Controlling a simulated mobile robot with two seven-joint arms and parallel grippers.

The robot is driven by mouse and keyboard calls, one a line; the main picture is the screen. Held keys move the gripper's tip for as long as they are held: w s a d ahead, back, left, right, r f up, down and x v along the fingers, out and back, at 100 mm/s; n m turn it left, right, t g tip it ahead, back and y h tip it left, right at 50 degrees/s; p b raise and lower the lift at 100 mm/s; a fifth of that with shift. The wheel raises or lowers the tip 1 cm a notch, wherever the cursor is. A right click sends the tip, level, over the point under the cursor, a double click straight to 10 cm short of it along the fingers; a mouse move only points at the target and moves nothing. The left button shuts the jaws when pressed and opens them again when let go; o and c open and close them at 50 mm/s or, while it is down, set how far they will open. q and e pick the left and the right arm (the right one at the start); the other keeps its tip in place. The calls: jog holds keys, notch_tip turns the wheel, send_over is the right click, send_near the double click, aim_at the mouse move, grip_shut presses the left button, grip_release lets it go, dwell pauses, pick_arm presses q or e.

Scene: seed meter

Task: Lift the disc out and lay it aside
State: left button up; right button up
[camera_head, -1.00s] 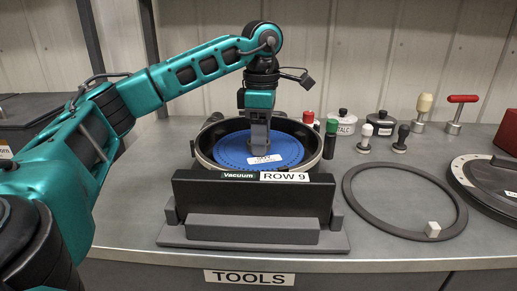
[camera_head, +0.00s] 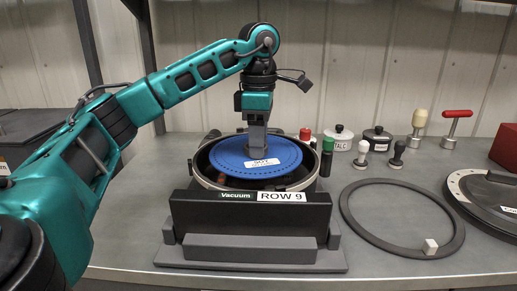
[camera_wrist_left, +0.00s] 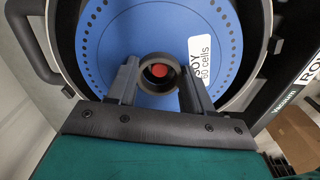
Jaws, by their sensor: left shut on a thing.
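The blue seed disc (camera_head: 240,160) has a white label and a ring of small holes near its edge. It sits inside or just above the mouth of the round dark seed meter housing (camera_head: 317,170), tilted a little. My left gripper (camera_head: 257,148) comes down from above and is shut on the disc's hub. In the left wrist view the fingers (camera_wrist_left: 157,85) stand on both sides of the dark round hub (camera_wrist_left: 146,74) with a red centre, over the blue disc (camera_wrist_left: 105,30). My right gripper is not in view.
A dark round lid (camera_head: 490,190) lies at the far right. Pots and knobbed tools stand behind. Bare bench shows between them.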

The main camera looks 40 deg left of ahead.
pick_arm(q)
notch_tip(320, 180, up, 7)
jog(key=p, duration=0.3)
jog(key=shift+r, duration=0.1)
notch_tip(320, 180, up, 10)
jog(key=p, duration=0.6)
jog(key=shift+f, duration=0.2)
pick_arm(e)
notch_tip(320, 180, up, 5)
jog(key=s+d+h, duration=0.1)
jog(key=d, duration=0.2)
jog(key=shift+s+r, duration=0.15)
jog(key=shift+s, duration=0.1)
